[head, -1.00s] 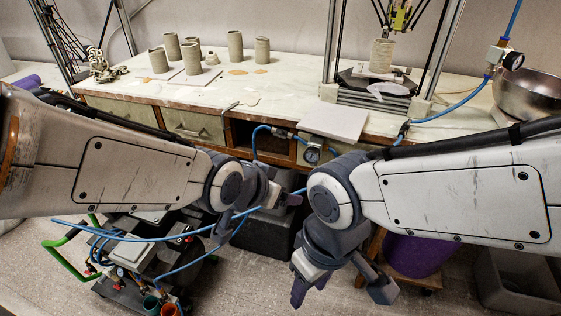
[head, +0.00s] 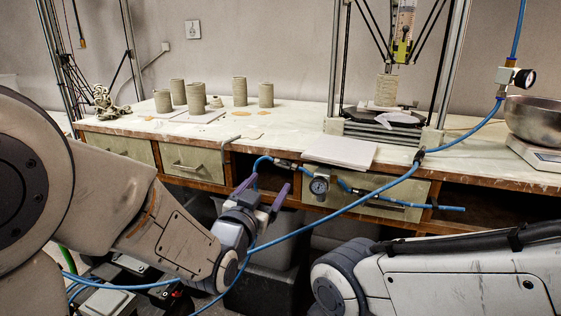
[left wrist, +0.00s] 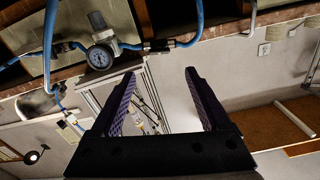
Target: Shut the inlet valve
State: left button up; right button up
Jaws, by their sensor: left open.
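A blue air line with a round pressure gauge (head: 319,186) and a small metal inline fitting (head: 288,164) runs along the front edge of the workbench. The fitting may be the inlet valve; its handle is too small to make out. My left gripper (head: 264,189) is open and empty, its purple fingers pointing up at the bench front, below and left of the gauge. In the left wrist view the gauge (left wrist: 99,57) and a dark fitting (left wrist: 157,46) lie beyond the open fingers (left wrist: 160,78), apart from them. My right gripper is out of view; only the right arm shows.
The workbench (head: 240,135) has drawers and an open bay below. Clay cylinders (head: 240,91) stand at its back left. A delta printer (head: 388,105) and a metal bowl (head: 535,120) are at the right. A loose blue hose (head: 345,208) crosses in front of the bench.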

aim_at(283, 165)
pick_arm(q)
jog(key=p+x, duration=0.1)
jog(key=x, duration=0.7)
jog(key=shift+w+d+f+p, duration=0.1)
jog(key=shift+w+p, duration=0.25)
jog(key=shift+w, duration=0.05)
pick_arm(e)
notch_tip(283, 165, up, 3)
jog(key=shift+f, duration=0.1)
pick_arm(q)
grip_shut()
